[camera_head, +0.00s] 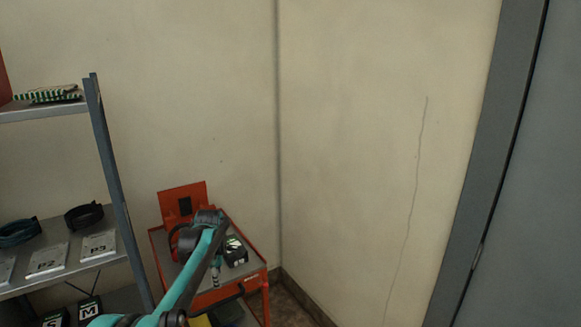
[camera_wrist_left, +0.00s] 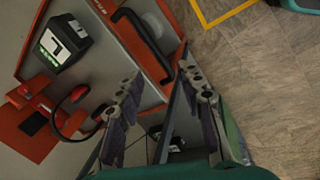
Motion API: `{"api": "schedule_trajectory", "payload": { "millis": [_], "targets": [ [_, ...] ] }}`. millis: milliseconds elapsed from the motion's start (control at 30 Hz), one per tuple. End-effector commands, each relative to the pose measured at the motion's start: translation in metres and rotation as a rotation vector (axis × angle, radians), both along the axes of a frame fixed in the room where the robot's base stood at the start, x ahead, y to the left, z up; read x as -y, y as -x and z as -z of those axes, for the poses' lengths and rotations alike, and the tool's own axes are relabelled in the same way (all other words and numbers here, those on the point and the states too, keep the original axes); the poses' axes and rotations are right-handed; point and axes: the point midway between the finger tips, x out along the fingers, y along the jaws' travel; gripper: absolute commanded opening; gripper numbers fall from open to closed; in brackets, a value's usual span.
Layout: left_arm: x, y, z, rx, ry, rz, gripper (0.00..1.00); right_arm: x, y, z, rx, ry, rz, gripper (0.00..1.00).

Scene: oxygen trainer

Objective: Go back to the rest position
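My left gripper (camera_wrist_left: 158,68) shows in the wrist view with its two fingers apart and nothing between them. In the head view my teal left arm reaches up from the bottom, and the gripper (camera_head: 215,278) hangs over the red cart (camera_head: 262,284). The cart also shows below the fingers in the wrist view (camera_wrist_left: 182,22). My right arm and right gripper are in neither view.
A black box (camera_head: 235,252) with a green-white label and a red headset (camera_wrist_left: 72,110) lie on the cart, which has a black handle (camera_wrist_left: 140,45). A metal shelf (camera_head: 110,160) with black bands (camera_head: 84,216) stands at left. A grey door (camera_head: 540,190) is at right. Floor beside the cart is clear.

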Motion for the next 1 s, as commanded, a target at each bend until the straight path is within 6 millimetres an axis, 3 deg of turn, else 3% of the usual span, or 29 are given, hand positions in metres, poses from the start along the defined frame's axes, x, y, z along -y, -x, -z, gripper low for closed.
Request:
{"api": "schedule_trajectory", "payload": {
  "millis": [33, 200, 433, 567, 700, 800, 1000],
  "targets": [
    [0.006, 0.020, -0.018, 0.011, -0.019, 0.090, 0.38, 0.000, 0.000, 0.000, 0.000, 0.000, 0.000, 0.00],
    [0.023, 0.084, -0.060, 0.053, -0.103, 0.411, 0.38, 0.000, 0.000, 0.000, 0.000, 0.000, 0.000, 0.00],
    [0.044, 0.183, -0.084, 0.110, -0.248, 0.832, 0.38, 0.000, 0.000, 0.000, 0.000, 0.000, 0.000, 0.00],
    [0.054, 0.239, -0.080, 0.139, -0.350, 1.063, 0.38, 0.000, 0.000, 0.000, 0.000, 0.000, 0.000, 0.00],
    [0.063, 0.296, -0.063, 0.165, -0.470, 1.299, 0.38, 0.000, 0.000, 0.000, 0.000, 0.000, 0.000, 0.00],
    [0.067, 0.328, -0.046, 0.178, -0.551, 1.440, 0.38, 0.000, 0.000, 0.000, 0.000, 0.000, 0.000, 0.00],
    [0.072, 0.361, -0.021, 0.187, -0.659, 1.609, 0.38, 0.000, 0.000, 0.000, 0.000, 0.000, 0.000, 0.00]
  ]
}}
